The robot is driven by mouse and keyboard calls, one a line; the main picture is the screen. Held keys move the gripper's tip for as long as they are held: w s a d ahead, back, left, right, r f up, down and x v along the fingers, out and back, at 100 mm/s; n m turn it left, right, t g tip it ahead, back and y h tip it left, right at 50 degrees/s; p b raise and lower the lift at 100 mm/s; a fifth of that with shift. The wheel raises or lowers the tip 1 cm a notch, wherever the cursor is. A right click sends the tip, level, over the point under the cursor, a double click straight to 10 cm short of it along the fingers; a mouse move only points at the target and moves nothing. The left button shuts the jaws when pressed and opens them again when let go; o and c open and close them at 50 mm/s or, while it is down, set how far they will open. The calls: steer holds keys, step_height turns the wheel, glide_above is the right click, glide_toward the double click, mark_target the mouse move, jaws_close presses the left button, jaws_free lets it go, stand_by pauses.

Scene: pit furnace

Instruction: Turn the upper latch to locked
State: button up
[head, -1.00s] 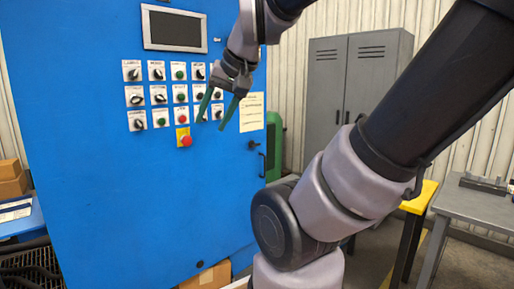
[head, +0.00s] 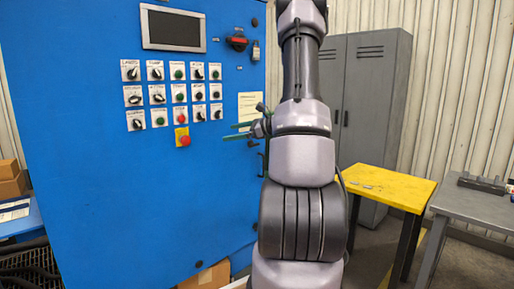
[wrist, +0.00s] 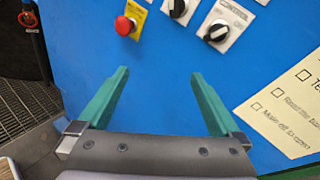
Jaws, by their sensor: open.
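The blue cabinet (head: 110,215) fills the left of the head view. A small dark fitting (head: 254,22) sits near its upper right edge, and another dark fitting (head: 252,144) sits lower on that edge by a black handle. I cannot tell for certain which is the upper latch or how it is turned. My gripper (head: 229,131) is in front of the panel's right side, below the fitting at the top and close to the lower one. In the wrist view my gripper (wrist: 159,75) is open and empty, its green fingers facing bare blue panel. No latch shows there.
A red emergency stop (head: 183,138) and several knobs and buttons sit left of my gripper. A red and black rotary switch (head: 237,43) is above, and a paper checklist (head: 249,106) is close by. A yellow table (head: 390,183) and grey lockers (head: 365,110) stand to the right.

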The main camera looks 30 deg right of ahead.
steer(key=w+d+f+m+t+h, duration=0.2)
steer(key=d+f+m+t+h, duration=0.25)
steer(key=d, duration=0.65)
steer(key=m+t+h, duration=0.1)
steer(key=m+h, duration=0.1)
steer(key=m, duration=0.3)
glide_toward(256, 145)
steer(key=w, duration=0.3)
steer(key=w+a, duration=0.1)
steer(key=w, duration=0.5)
steer(key=shift+a+f, duration=0.15)
steer(key=shift+a, duration=0.2)
steer(key=c, duration=1.3)
